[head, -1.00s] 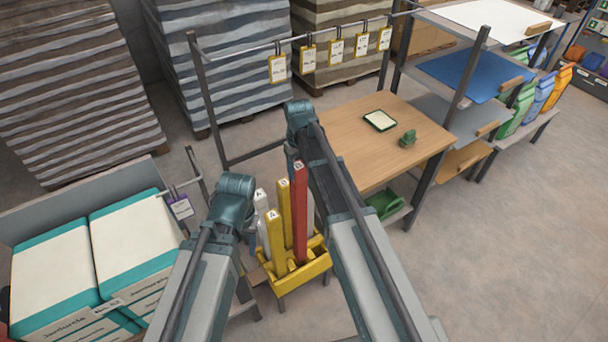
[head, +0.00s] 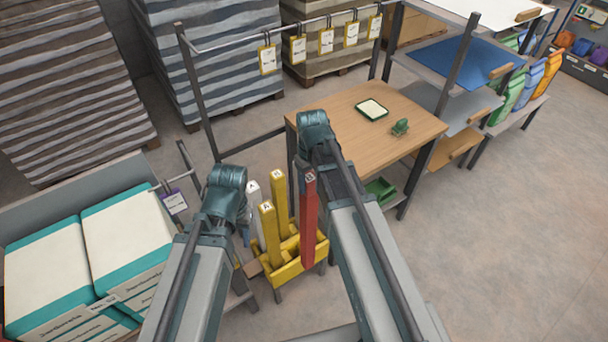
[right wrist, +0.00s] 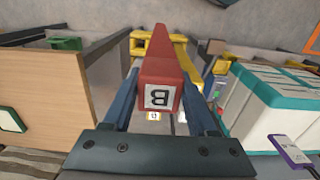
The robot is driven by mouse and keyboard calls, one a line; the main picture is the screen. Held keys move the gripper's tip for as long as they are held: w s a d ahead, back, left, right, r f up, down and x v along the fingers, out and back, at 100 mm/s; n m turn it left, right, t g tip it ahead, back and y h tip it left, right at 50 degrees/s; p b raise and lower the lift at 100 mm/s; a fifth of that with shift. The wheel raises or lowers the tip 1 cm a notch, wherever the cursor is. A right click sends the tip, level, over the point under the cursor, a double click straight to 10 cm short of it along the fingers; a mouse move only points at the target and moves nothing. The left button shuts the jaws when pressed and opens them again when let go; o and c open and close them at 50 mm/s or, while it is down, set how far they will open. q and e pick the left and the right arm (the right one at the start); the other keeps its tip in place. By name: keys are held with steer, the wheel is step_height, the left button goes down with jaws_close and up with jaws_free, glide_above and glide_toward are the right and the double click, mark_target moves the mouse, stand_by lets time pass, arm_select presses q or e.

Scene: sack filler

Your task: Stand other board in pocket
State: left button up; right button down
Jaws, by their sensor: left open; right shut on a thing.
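A red board (head: 309,225) marked B stands nearly upright at the right front of the yellow pocket rack (head: 284,274). My right gripper (head: 306,172) is shut on its upper part. The right wrist view shows the red board (right wrist: 158,72) between my two blue fingers, its labelled end toward the camera. I cannot tell whether its lower end is inside a pocket or in front of the rack. Two yellow boards (head: 269,232) and a white board (head: 254,205) stand in the rack. My left gripper (head: 243,236) is open beside the white board, mostly hidden by its arm.
A wooden table (head: 350,155) behind the rack carries a framed pad (head: 372,110) and a small green object (head: 400,127). Stacked teal-and-white sacks (head: 125,240) stand at left. A shelf (head: 465,65) is at back right. The floor at right is clear.

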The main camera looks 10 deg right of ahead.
steer(key=s+d, duration=0.2)
steer(key=s, duration=0.6)
steer(key=shift+d, duration=0.4)
steer(key=shift+w+f, duration=0.1)
